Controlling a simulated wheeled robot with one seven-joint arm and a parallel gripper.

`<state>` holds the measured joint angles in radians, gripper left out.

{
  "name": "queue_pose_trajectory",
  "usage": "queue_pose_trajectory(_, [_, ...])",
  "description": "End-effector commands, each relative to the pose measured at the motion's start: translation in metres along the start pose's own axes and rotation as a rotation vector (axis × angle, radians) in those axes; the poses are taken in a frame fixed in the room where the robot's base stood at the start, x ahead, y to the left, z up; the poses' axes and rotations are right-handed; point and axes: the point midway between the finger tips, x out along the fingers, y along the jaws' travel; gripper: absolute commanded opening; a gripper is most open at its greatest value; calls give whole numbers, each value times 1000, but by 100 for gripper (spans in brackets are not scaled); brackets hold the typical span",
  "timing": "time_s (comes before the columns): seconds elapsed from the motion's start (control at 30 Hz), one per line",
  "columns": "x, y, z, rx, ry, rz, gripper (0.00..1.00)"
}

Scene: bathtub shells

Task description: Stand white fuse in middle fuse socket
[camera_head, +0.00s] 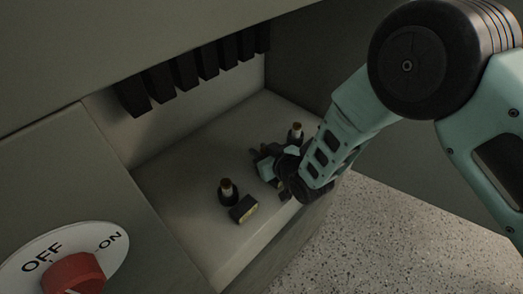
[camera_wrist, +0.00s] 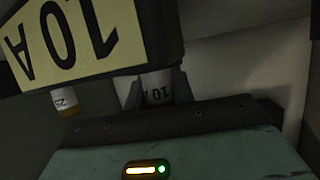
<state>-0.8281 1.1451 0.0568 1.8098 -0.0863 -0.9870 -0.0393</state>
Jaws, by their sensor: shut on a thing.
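My gripper (camera_head: 264,160) is low over the ledge, between two standing fuses. In the wrist view my gripper (camera_wrist: 157,97) is shut on the white fuse (camera_wrist: 157,84), which has "10" printed on it. The fuse's far end is hidden behind a black block with a yellow "10A" label (camera_wrist: 65,38). The middle socket is hidden by my gripper in the head view, so I cannot tell whether the fuse touches it.
A dark fuse with a brass top (camera_head: 228,188) stands at the front left, beside a small labelled block (camera_head: 243,209). Another fuse (camera_head: 296,132) stands behind my gripper. A fuse marked "25" (camera_wrist: 65,101) shows left. Several black blocks (camera_head: 186,70) line the back wall; a red switch (camera_head: 74,274) is at lower left.

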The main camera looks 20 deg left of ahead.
Motion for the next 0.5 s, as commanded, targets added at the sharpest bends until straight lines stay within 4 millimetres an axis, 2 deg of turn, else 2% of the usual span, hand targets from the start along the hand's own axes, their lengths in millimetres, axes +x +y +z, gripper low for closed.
queue_pose_trajectory(0.03, [1,0,3,0,0,0,2])
queue_pose_trajectory(0.07, [1,0,2,0,0,0,33])
queue_pose_trajectory(0.1, [0,0,1,0,0,0,44])
queue_pose_trajectory(0.13, [0,0,1,0,0,0,46])
queue_pose_trajectory(0.5, [-3,0,-2,0,-1,0,46])
